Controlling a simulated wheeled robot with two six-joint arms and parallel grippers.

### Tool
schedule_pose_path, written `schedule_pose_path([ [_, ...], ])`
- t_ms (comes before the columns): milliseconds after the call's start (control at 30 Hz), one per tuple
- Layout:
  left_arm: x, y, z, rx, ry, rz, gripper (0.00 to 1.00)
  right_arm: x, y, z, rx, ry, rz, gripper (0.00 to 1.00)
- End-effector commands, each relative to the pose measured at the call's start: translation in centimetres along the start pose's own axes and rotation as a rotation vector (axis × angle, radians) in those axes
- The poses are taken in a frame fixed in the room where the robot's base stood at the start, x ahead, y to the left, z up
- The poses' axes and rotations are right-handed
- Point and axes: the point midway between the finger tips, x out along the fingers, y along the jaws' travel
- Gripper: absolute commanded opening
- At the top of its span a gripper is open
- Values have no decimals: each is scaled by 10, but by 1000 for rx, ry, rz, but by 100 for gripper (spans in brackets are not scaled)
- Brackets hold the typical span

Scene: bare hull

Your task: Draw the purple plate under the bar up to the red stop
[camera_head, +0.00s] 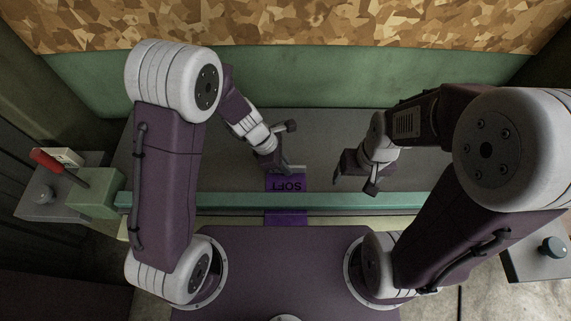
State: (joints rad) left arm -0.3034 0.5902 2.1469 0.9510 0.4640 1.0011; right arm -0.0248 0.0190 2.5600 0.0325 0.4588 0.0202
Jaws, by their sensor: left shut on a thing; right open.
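The purple plate (286,183) carries upside-down lettering that seems to read SOFT. It lies across the green bar (350,200), with part showing beyond the bar and part on the near side; the middle is hidden by the bar. My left gripper (283,169) is shut on the plate's far edge. My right gripper (356,186) is open and empty, to the right of the plate just beyond the bar. I cannot make out a red stop near the plate; the only clear red is a lever handle (47,160) at the far left.
The grey table top (330,125) is bare beyond the bar, up to a green wall (300,75). A green block (95,193) stands at the bar's left end. A grey box with a black knob (551,248) is at the lower right.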

Motion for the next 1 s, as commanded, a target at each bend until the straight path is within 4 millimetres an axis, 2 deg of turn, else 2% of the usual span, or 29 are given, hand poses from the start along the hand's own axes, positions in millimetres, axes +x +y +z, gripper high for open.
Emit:
schedule_pose_path([
  [267, 1, -4, 0, -1, -1, -1, 0, 3, 0, 0, 0, 0, 0, 75],
  [300, 0, -4, 0, -1, -1, -1, 21, 2, 0, 0, 0, 0, 0, 75],
  [367, 0, -4, 0, -1, 0, -1, 35, 2, 0, 0, 0, 0, 0, 75],
  [600, 0, -4, 0, -1, 0, -1, 35, 2, 0, 0, 0, 0, 0, 75],
  [667, 1, -4, 0, 0, 1, -1, 52, 2, 0, 0, 0, 0, 0, 75],
  [700, 1, -4, 0, 0, 0, -1, 57, 2, 0, 0, 0, 0, 0, 75],
  [1000, 0, -4, 0, 0, 0, 0, 57, 2, 0, 0, 0, 0, 0, 75],
])
